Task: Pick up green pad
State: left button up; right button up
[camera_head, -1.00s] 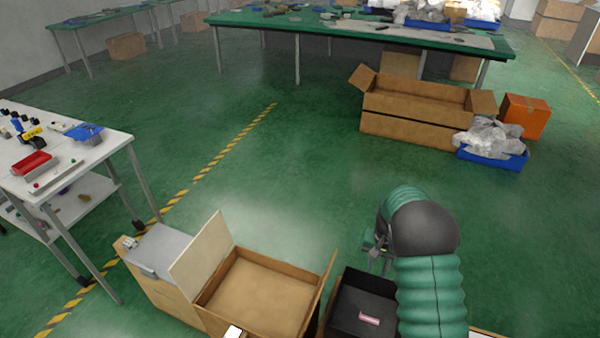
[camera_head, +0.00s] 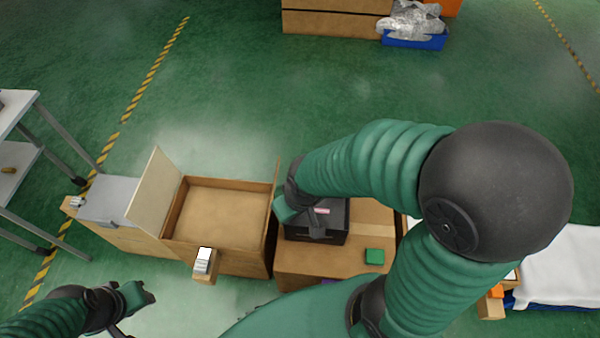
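A small green pad (camera_head: 375,256) lies on the top of a cardboard box (camera_head: 310,262), just right of and in front of a black tray (camera_head: 318,238). My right arm arches in from the right, and its gripper (camera_head: 316,222) is over the black tray, to the left of the pad and apart from it. A pink piece (camera_head: 322,211) shows in the tray beside this gripper. The fingers are too small and dark to judge. My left gripper (camera_head: 122,328) is low at the left, far from the pad, partly cut off by the lower edge.
An open, empty cardboard box (camera_head: 222,212) stands left of the tray, with a raised flap. A small white-topped object (camera_head: 203,260) is at its front edge. A white cloth (camera_head: 565,265) is at the right. A white table (camera_head: 15,110) stands at the far left.

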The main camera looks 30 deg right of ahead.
aim_at(373, 256)
jog(key=j+z, duration=0.1)
jog(key=z, duration=0.35)
jog(key=j+z, duration=0.15)
jog(key=z, duration=0.35)
jog(key=j+z, duration=0.1)
jog(key=z, duration=0.35)
jog(key=k+z, duration=0.1)
jog(key=z, duration=0.35)
jog(key=k+j+z, duration=0.1)
jog(key=z, duration=0.4)
jog(key=k+j, duration=0.1)
jog(key=k, duration=0.3)
jog(key=k+j, duration=0.15)
jog(key=k, duration=0.25)
jog(key=k+j, duration=0.1)
jog(key=k, duration=0.3)
